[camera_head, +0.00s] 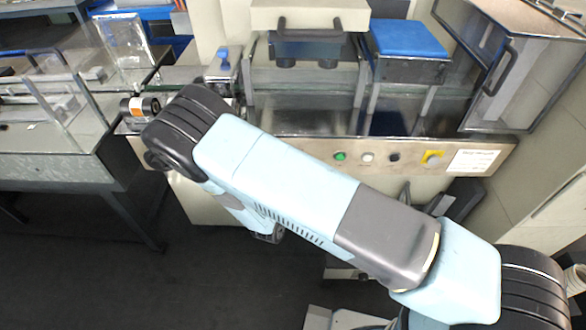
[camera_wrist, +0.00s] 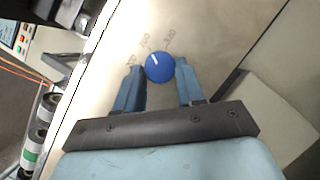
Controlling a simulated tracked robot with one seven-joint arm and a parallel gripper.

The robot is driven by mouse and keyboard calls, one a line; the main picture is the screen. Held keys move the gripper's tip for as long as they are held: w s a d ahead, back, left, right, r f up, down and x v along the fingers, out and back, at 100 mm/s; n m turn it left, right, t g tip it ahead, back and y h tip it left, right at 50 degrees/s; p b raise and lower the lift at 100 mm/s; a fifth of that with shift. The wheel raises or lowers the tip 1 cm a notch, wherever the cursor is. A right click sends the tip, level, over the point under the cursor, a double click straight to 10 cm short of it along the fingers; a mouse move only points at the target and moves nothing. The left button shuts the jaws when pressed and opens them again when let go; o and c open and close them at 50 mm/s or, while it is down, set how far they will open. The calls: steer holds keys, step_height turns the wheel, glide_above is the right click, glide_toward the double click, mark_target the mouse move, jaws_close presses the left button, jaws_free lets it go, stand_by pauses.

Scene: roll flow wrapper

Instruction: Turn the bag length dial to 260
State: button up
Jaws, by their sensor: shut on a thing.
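The bag length dial (camera_wrist: 160,70) is a round blue knob with a short white mark near its upper edge, on a pale panel in the wrist view. Small printed numbers (camera_wrist: 146,41) stand in an arc above and left of it, too blurred to read surely. My gripper (camera_wrist: 159,76) has one blue-grey finger on each side of the dial and is shut on it. In the head view, the dial and my gripper are hidden by my arm.
The wrapper's front panel (camera_head: 300,152) carries a green button (camera_head: 340,156), a white button (camera_head: 367,157), a black knob (camera_head: 393,157) and a yellow-based control (camera_head: 432,158). A glass-sided table (camera_head: 60,168) stands left. Rollers (camera_wrist: 34,140) lie left in the wrist view. Dark floor is open in front.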

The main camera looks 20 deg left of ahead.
steer(key=shift+d+m+g, duration=0.1)
steer(key=shift+m+g, duration=0.2)
steer(key=shift+m, duration=0.3)
steer(key=o, duration=1)
steer(key=shift+s, duration=0.1)
steer(key=v, duration=1.3)
steer(key=shift+s+a+f, duration=0.2)
steer(key=shift+s+a, duration=0.05)
steer(key=shift+s, duration=0.05)
